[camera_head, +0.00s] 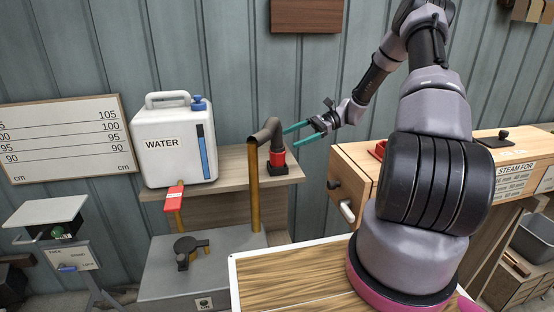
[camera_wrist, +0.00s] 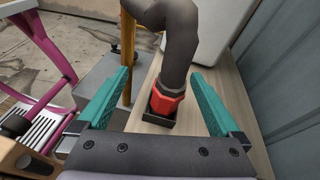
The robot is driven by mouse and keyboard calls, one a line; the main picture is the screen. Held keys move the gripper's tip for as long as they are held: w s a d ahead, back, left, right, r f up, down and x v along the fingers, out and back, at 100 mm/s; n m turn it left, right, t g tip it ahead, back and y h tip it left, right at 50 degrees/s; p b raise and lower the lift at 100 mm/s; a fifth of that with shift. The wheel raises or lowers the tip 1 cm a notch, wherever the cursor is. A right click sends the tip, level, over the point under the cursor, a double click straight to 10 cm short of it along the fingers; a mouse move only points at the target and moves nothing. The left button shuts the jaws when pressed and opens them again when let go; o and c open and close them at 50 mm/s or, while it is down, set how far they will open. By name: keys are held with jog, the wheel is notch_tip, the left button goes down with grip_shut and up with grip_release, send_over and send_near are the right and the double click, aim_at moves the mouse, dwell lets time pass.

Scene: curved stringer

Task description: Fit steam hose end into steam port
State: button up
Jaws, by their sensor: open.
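The steam hose (camera_head: 265,132) is a dark bent hose running from a copper-coloured upright pipe (camera_head: 254,190) over to a red hose end (camera_head: 276,158). The red end points down into a black holder on the wooden shelf. In the wrist view the red hose end (camera_wrist: 166,101) shows below the grey hose (camera_wrist: 178,45). My gripper (camera_head: 291,135) has teal fingers. They are open, one on each side of the hose line, with nothing held. The wooden steam box (camera_head: 355,160) is at right, with a dark round fitting (camera_head: 333,184) on its left face. I cannot tell whether that is the steam port.
A white water container (camera_head: 173,155) stands on the shelf (camera_head: 235,165) left of the hose. A grey boiler-like box (camera_head: 205,262) with a dark valve is below. A wooden worktop (camera_head: 290,275) is in front. The corrugated wall (camera_head: 225,70) is close behind the shelf.

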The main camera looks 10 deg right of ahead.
aim_at(277, 159)
jog(key=f+m+y, duration=0.1)
jog(key=w+d+f+m+t+y, duration=0.1)
jog(key=f, duration=0.1)
jog(key=w+f+t+y, duration=0.1)
jog(key=f, duration=0.1)
jog(key=shift+w+d+f+m, duration=0.1)
jog(key=shift+d+f+m, duration=0.05)
jog(key=shift+d+m, duration=0.25)
jog(key=shift+a+f, duration=0.1)
jog(key=shift+a, duration=0.2)
jog(key=a, duration=1)
jog(key=shift+f, duration=0.1)
jog(key=c, duration=1.5)
